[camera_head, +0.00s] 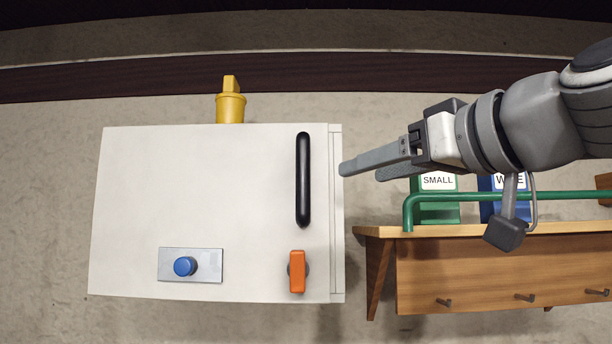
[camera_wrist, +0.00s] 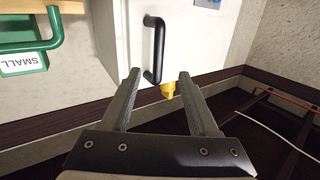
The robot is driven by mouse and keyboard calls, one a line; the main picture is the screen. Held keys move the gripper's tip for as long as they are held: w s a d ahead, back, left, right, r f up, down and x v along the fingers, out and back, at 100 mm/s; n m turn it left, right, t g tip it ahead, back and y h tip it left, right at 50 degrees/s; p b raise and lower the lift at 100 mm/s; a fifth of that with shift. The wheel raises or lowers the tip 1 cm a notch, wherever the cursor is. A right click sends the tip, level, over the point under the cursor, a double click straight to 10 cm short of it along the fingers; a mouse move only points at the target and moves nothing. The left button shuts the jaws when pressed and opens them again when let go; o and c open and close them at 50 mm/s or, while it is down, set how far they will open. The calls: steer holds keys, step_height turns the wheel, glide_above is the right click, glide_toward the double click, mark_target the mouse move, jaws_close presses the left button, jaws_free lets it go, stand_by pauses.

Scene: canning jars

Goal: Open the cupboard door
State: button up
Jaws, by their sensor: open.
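The white cupboard (camera_head: 200,190) has its door front facing me, and the door looks shut. A long black bar handle (camera_head: 303,180) stands upright near the door's right edge. Below it is an orange latch (camera_head: 297,271), its long side upright. My gripper (camera_head: 362,171) is open and empty, just right of the cupboard's right edge at the handle's height. In the wrist view, the black handle (camera_wrist: 154,50) shows beyond and between my open fingertips (camera_wrist: 160,73), apart from them. The latch cannot be seen in the wrist view.
A blue button (camera_head: 185,266) sits on a grey plate at the door's lower left. A yellow object (camera_head: 231,105) is at the cupboard's top. Right, under my arm, a wooden shelf (camera_head: 500,275) has pegs, a green rail (camera_head: 510,195), and green SMALL (camera_head: 437,208) and blue containers.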

mark_target(307, 172)
steer(key=shift+y, duration=0.3)
steer(key=p+x, duration=0.1)
steer(key=x, duration=0.4)
steer(key=r+p+x, duration=0.1)
steer(key=x, duration=0.5)
steer(key=r+p+x, duration=0.1)
steer(key=x, duration=0.5)
steer(key=shift+w+d+r, duration=0.2)
steer(key=shift+w, duration=0.05)
jaws_close()
stand_by(0.5)
